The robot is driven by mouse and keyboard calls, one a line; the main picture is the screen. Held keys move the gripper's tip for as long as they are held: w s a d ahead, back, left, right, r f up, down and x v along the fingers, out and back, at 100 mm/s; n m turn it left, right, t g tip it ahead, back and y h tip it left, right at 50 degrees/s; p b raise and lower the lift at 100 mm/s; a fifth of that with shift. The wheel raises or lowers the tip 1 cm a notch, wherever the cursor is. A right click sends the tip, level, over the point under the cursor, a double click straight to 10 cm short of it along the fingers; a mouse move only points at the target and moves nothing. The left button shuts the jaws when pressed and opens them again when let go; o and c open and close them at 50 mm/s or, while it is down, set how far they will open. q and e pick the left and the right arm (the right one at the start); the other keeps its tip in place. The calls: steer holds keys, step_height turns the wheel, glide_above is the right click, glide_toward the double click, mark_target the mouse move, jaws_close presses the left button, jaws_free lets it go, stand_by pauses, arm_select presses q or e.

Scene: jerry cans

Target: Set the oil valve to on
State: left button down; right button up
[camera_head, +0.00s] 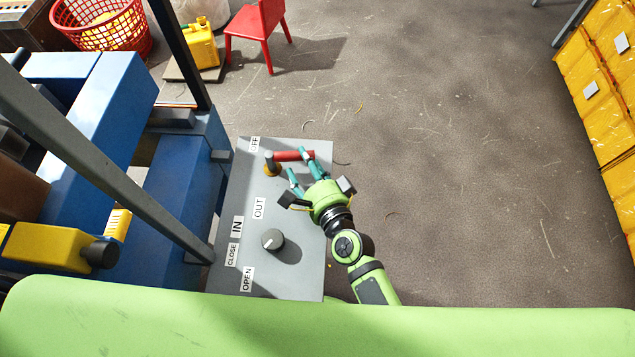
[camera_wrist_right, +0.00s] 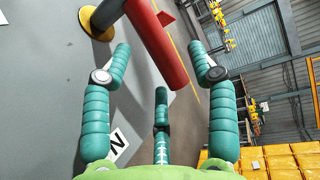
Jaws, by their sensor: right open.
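The oil valve's red handle (camera_head: 290,155) sticks out to the right from its pivot on the grey panel (camera_head: 300,265), just below the label reading OFF (camera_head: 255,143). My right gripper (camera_head: 300,165) is open at the handle's free end. In the right wrist view the red handle (camera_wrist_right: 160,50) reaches in between the spread teal fingers, with one finger on each side and a third below it. I cannot tell whether any finger touches it. A label ending in N (camera_wrist_right: 117,142) is partly hidden behind a finger. My left gripper is not in view.
Blue machinery (camera_head: 175,200) and a slanted grey bar (camera_head: 110,150) stand left of the panel. A red chair (camera_head: 262,25) stands behind. The floor to the right is clear up to yellow crates (camera_head: 600,90).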

steer(key=v, duration=0.9)
steer(key=shift+r, duration=0.1)
